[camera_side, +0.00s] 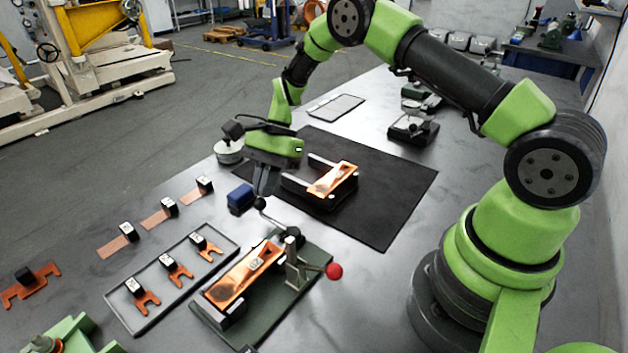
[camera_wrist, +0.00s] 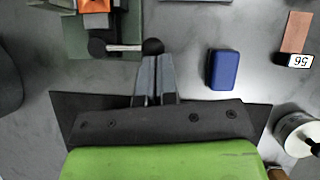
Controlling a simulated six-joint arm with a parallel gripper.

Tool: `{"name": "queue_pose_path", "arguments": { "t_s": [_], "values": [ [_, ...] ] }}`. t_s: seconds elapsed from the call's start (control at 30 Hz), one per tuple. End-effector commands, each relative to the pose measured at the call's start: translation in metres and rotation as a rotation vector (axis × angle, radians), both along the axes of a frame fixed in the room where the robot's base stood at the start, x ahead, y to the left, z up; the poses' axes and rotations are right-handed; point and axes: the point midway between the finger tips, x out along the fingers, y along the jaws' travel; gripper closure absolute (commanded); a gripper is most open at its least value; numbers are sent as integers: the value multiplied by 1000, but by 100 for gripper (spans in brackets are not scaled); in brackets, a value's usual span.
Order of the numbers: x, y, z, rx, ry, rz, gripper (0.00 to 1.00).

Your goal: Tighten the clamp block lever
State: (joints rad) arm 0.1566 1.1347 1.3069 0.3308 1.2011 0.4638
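The clamp block lever is a thin metal rod with a black ball knob (camera_side: 260,202), joined to a dark block (camera_side: 293,237) at the head of the green fixture plate (camera_side: 312,290). In the wrist view the lever rod (camera_wrist: 122,47) lies sideways, its knob (camera_wrist: 153,47) at the right end. My gripper (camera_side: 264,192) points down just above the knob in the side view. In the wrist view its two grey fingers (camera_wrist: 154,58) are close together, with the knob right at the tips. They look shut and empty; contact with the knob cannot be told.
A copper part (camera_side: 243,275) lies in the fixture, beside a red-knobbed lever (camera_side: 333,271). A blue block (camera_side: 241,198) sits left of my gripper. A tray (camera_side: 150,318) of copper pieces is at left. Behind, a second fixture (camera_side: 318,190) stands on a black mat (camera_side: 395,205).

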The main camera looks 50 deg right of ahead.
Motion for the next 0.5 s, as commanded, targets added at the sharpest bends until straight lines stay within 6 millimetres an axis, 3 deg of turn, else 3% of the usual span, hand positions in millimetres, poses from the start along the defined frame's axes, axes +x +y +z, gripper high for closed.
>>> {"name": "queue_pose_path", "arguments": {
  "t_s": [0.17, 0.37, 0.5],
  "values": [
    [1, -3, 2, 2, 0, -1, 100],
    [10, -33, 14, 0, -4, -5, 100],
    [15, -53, 41, -2, -6, -4, 100]
  ]
}}
